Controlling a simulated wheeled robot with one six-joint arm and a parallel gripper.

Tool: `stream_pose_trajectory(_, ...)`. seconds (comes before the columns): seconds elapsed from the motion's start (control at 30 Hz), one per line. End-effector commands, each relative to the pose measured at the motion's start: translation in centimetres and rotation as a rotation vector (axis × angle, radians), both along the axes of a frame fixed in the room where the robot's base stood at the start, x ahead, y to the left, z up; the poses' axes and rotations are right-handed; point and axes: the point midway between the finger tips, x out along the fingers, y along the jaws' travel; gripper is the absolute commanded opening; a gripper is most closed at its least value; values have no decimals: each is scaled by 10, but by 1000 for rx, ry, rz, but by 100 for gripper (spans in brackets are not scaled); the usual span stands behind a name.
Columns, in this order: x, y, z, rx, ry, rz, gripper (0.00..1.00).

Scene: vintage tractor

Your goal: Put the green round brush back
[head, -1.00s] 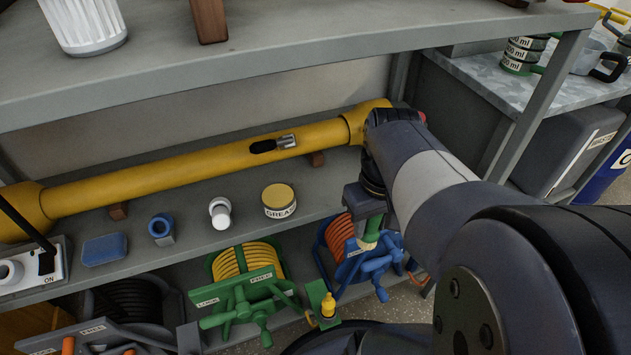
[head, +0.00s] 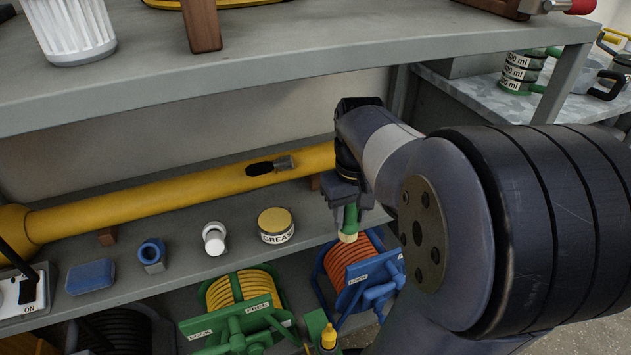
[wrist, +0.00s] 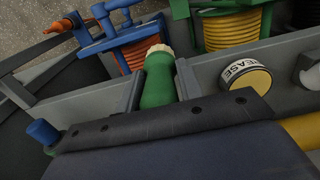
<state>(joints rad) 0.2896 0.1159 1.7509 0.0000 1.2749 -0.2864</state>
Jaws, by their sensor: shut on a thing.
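The green round brush (head: 350,218) hangs upright from my gripper (head: 348,198), with its pale bristle end pointing down. In the wrist view the brush (wrist: 158,82) sits between the two grey fingers of my gripper (wrist: 157,88), which are shut on it. In the head view it is in front of the lower shelf, to the right of the grease tin (head: 276,226). Its upper end is hidden by the gripper.
A blue ring holder (head: 152,254), a white capped piece (head: 214,238) and a blue sponge (head: 91,277) stand on the lower shelf (head: 190,205). A yellow tube (head: 150,188) lies behind them. Green (head: 240,320) and blue (head: 375,272) hose reels are below. The upper shelf (head: 300,60) overhangs.

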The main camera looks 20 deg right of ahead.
Motion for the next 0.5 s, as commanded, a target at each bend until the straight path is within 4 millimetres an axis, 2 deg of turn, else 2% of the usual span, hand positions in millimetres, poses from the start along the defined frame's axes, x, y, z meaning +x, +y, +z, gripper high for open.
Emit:
stream_pose_trajectory(0.03, 14, 0, -3, 0, 0, 1, 6)
stream_pose_trajectory(0.2, 49, 0, -2, 0, 0, 1, 6)
stream_pose_trajectory(0.3, 62, 0, -2, 0, 1, 0, 6)
stream_pose_trajectory(0.5, 72, 0, 0, 0, 0, 0, 6)
